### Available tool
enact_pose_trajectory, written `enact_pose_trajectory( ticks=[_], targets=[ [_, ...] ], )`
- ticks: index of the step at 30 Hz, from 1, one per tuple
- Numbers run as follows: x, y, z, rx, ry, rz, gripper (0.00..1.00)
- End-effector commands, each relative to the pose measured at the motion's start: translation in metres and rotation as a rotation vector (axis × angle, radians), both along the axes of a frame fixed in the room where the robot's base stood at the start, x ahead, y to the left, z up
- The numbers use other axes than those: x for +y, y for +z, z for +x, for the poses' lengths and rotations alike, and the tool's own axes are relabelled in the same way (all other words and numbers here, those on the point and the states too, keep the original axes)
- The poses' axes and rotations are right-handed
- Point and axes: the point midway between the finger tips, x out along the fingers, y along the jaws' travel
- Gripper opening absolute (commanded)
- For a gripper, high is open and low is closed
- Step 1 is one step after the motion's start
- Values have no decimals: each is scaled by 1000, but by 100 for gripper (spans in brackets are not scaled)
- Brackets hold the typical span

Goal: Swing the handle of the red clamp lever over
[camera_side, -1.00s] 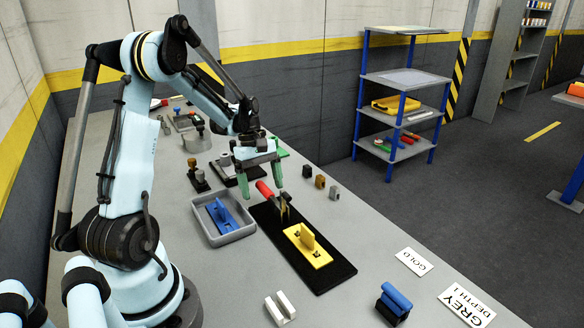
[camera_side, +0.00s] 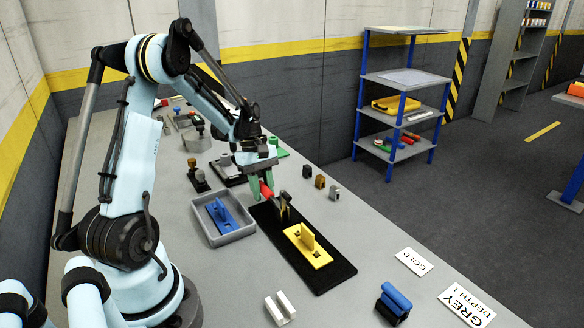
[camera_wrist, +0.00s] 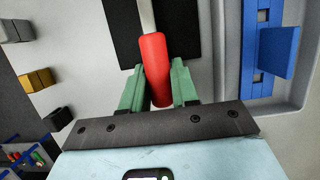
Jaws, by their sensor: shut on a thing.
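The clamp lever's red handle (camera_side: 265,189) rises at a slant from the far end of a black base plate (camera_side: 330,275). Its dark metal pivot (camera_side: 284,207) stands on that plate. My gripper (camera_side: 262,184) is down at the handle, its green fingers shut on it. In the wrist view the red handle (camera_wrist: 156,75) lies between the two green fingers (camera_wrist: 158,90), with its end toward the gripper body. A yellow block (camera_side: 308,247) with an upright rib sits on the same plate, nearer the camera. The fingertips partly hide the handle in the side view.
A grey tray (camera_side: 243,234) holding a blue part (camera_side: 221,215) stands close to the left of the plate. Three small blocks, black (camera_side: 307,171), gold (camera_side: 320,181) and grey (camera_side: 335,192), stand to the right. Free bench lies beside the plate's near end.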

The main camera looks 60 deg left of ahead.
Motion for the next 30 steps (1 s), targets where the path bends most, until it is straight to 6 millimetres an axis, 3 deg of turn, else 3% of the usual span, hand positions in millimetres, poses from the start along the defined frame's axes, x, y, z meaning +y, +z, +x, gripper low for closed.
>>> enact_pose_trajectory(
  ticks=[4,30],
  targets=[
    [0,0,0,0,0,0,0],
    [-2,17,0,0,-1,-2,0]
  ],
)
